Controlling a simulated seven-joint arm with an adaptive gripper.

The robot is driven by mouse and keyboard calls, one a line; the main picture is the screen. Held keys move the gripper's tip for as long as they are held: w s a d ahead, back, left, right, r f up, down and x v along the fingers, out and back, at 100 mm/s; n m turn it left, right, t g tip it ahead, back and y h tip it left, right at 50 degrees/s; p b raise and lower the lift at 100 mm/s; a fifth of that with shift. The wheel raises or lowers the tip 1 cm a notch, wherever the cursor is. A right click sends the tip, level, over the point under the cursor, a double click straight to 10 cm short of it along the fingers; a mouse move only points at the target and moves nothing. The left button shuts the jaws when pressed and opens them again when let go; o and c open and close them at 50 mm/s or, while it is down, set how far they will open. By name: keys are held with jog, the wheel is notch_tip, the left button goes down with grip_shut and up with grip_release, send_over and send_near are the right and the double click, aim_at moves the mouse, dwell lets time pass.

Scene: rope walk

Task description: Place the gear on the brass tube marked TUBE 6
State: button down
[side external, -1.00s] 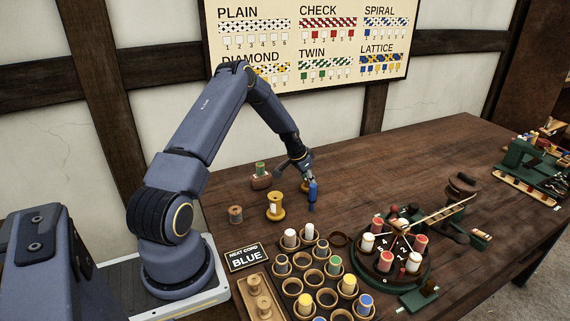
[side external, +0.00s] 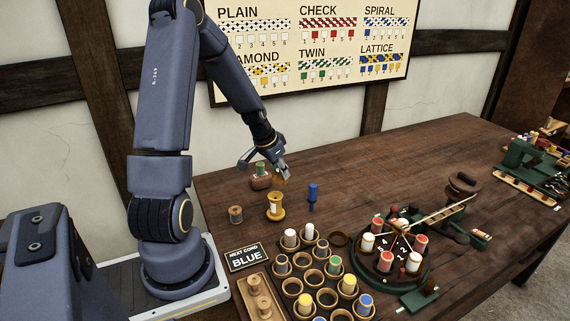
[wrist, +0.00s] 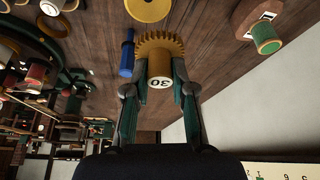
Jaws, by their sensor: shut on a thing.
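My gripper (side external: 283,173) is shut on a small brass-yellow gear (wrist: 158,52), whose hub shows the number 30 in the wrist view. The gear (side external: 280,182) is held above the table, toothed side away from the wrist. A brass-yellow flanged piece (side external: 275,207) with a white label stands upright on the table, in front of and a little left of my gripper. Its label is too small to read. A yellow disc (wrist: 150,9) shows at the top of the wrist view. I can read TUBE 6 on nothing in view.
A blue peg-like piece (side external: 312,196) stands right of my gripper. A green spool on a brown block (side external: 261,177) is close on the left, and a brown spool (side external: 236,214) is farther left. A cup rack (side external: 308,283) and round carousel (side external: 388,275) stand in front.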

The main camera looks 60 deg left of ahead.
aim_at(276, 195)
jog(key=s+r+n, duration=0.1)
jog(key=r+n+y, duration=0.1)
jog(key=r+n, duration=0.1)
jog(key=s+d+r+n, duration=0.1)
jog(key=shift+s+d+r+g, duration=0.1)
jog(key=shift+s+r+g, duration=0.2)
jog(key=shift+s+g, duration=0.1)
notch_tip(276, 195, down, 3)
jog(key=shift+w+d+f, duration=0.15)
jog(key=shift+y, duration=0.3)
jog(key=shift+f, duration=2.2)
jog(key=shift+f, duration=0.1)
jog(key=c, duration=1)
grip_release()
